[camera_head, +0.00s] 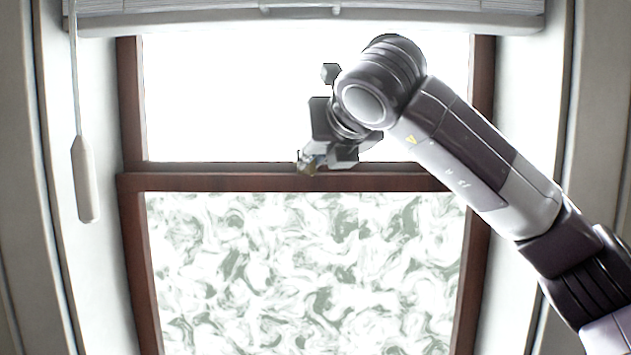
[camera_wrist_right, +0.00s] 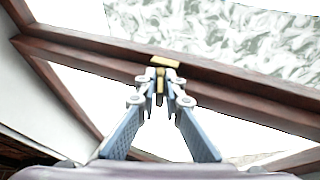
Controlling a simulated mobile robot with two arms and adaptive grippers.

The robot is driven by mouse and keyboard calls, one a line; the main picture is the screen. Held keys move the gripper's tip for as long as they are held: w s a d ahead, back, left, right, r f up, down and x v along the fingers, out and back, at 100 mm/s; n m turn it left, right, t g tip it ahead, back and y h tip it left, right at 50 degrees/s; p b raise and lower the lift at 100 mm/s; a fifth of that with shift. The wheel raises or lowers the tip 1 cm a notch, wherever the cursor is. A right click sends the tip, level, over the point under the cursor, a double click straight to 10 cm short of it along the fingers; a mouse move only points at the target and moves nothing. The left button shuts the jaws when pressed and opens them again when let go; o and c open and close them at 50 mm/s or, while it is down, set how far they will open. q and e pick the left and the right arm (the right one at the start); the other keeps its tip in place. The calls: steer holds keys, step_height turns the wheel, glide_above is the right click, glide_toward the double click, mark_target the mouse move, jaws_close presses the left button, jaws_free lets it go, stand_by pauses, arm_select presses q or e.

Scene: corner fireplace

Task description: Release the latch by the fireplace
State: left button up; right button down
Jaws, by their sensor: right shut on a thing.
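The latch (camera_wrist_right: 165,62) is a small brass-yellow piece on the window's brown middle rail. In the right wrist view it sits between and just beyond my right gripper's fingertips (camera_wrist_right: 161,82), which are closed on it. In the head view my right gripper (camera_head: 312,165) reaches the middle rail from the right, and a small yellowish bit of the latch (camera_head: 308,170) shows at its fingertips. The fingers hide most of the latch there. My left gripper is in neither view.
The brown-framed window (camera_head: 300,182) has a clear bright upper pane and a patterned lower pane (camera_head: 300,270). A raised blind (camera_head: 300,20) spans the top. Its cord with a pale pull (camera_head: 86,180) hangs at the left, apart from my arm.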

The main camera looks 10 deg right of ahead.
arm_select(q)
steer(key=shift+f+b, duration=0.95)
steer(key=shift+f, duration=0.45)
arm_select(e)
steer(key=shift+a+m+h, duration=0.35)
steer(key=shift+m+h, duration=0.55)
steer(key=shift+h, duration=0.15)
steer(key=shift+a+m+h, duration=0.35)
steer(key=shift+m+h, duration=0.55)
steer(key=shift+h, duration=0.15)
steer(key=shift+w+r, duration=0.1)
steer(key=c, duration=2.1)
jaws_free()
steer(key=v, duration=1.2)
steer(key=shift+a+r, duration=0.1)
steer(key=shift+r, duration=0.05)
steer(key=shift+w, duration=0.1)
